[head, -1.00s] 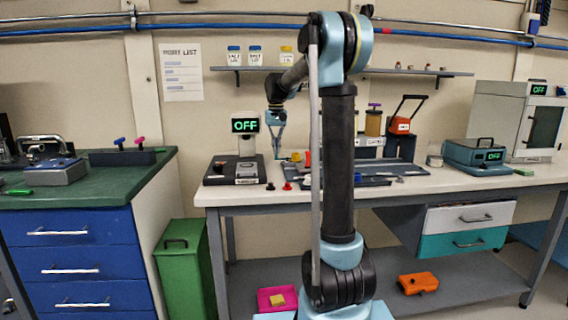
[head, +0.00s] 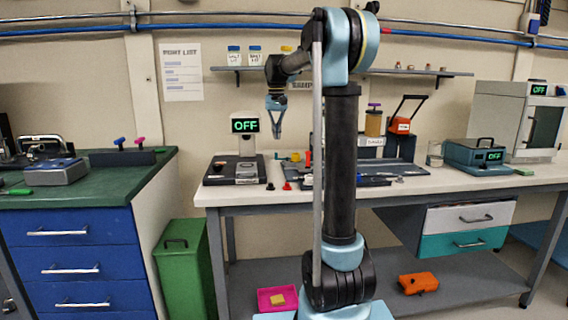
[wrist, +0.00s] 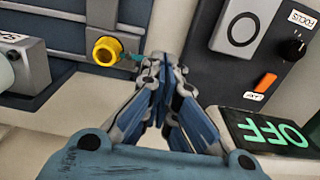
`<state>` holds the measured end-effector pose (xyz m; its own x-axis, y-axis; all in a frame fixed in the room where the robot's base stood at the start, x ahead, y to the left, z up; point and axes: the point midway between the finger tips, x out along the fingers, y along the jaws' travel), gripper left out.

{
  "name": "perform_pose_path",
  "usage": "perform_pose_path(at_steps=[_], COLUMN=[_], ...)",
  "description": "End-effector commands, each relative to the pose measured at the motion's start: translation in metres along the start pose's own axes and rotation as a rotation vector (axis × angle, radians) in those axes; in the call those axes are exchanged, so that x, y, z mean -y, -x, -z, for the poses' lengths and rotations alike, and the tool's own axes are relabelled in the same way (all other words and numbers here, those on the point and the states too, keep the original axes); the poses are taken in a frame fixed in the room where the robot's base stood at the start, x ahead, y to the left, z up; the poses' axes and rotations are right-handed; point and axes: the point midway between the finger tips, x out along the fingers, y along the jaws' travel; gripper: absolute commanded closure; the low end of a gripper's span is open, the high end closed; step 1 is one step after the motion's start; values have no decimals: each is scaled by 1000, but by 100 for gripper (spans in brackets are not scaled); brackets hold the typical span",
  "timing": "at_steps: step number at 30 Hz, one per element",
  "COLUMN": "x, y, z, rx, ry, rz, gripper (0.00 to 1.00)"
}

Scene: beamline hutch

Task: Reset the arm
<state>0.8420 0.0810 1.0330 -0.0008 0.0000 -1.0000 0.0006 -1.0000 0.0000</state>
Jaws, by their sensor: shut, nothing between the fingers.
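My arm stands in front of the white bench in the head view. My gripper (head: 276,134) hangs fingers down above the bench, just right of the OFF display. In the wrist view my gripper (wrist: 160,75) has its fingers together, with nothing held. A yellow round piece (wrist: 104,50) lies below it to the left in the wrist view. A black device (wrist: 250,50) with a focus dial and an orange switch is to the right. Its OFF display (wrist: 270,133) is close to the fingers in the picture.
The white bench (head: 225,196) holds small coloured parts, a grey tray and a teal OFF device (head: 474,156). A shelf (head: 400,72) with jars runs along the wall behind. A green-topped blue cabinet (head: 75,245) stands at left, with a green bin (head: 182,270) beside it.

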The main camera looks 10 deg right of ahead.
Motion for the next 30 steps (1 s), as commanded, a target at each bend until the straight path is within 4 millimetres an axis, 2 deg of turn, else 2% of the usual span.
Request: perform_pose_path(at_steps=[10, 14, 17, 23, 30], x=[0, -4, -10, -26, -42], y=[2, 0, -2, -16, -42], z=[-1, -12, -32, -89, -158], rx=[0, -4, -12, -37, -67], ry=[0, 0, 0, 3, 6], rz=[0, 0, 1, 3, 5], gripper=[100, 100, 100, 100, 100])
